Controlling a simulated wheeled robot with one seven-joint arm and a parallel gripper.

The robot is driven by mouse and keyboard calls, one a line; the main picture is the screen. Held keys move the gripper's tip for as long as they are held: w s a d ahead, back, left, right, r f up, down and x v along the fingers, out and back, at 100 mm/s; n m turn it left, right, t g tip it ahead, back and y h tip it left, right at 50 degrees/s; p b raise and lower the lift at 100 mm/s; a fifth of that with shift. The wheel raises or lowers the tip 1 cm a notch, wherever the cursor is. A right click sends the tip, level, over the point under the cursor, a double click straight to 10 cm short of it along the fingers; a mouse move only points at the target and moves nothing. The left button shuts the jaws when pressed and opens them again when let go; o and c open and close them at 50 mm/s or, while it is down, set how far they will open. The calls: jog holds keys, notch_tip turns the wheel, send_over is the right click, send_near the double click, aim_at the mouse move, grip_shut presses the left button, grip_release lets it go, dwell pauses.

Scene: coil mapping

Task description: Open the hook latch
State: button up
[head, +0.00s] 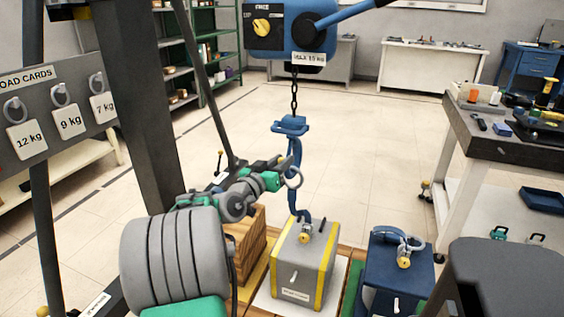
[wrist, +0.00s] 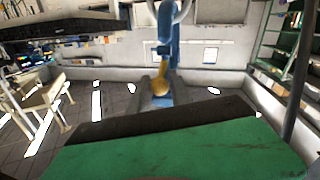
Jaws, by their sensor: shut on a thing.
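The blue hook (head: 296,150) hangs upright on a chain from a blue hoist. It also shows in the wrist view (wrist: 167,28), straight ahead of my gripper. My gripper (head: 286,172) is at the hook's side, level with its middle. In the wrist view, a brass-coloured rounded piece (wrist: 161,84), apparently the latch's tab, sits between the two grey fingertips (wrist: 160,90), which are shut on it. The latch's hinge and the hook's mouth are too small and partly hidden by my gripper to tell whether the latch stands open.
A grey block with yellow edges (head: 297,266) stands below the hook. A blue block (head: 398,268) is on its right, a wooden stack (head: 246,240) on its left. The blue hoist (head: 290,30) hangs above. A grey post (head: 135,100) stands left of my arm.

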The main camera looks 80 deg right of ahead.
grip_shut()
jog(key=shift+s, duration=0.1)
dwell(0.7)
